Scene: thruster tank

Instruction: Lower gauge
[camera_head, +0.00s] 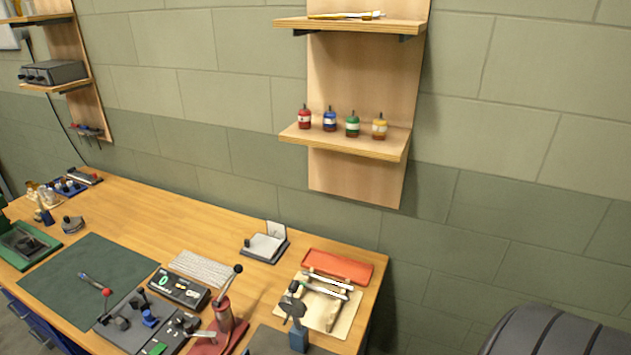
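I cannot tell for certain which object is the gauge. A dark grey device on a blue block (298,338) stands upright near the front right of the workbench and may be it. A red lever press (224,318) with a black-knobbed handle stands just left of it. A small box with a green display (178,287) lies further left on the bench. Neither of my grippers shows in this view.
The wooden workbench (165,217) carries a green mat (85,275), a white keyboard-like panel (201,268), a notepad stand (264,247) and a red tray (338,268). Several small colored bottles stand on a wall shelf (345,145). A dark ribbed object (560,335) fills the bottom right corner.

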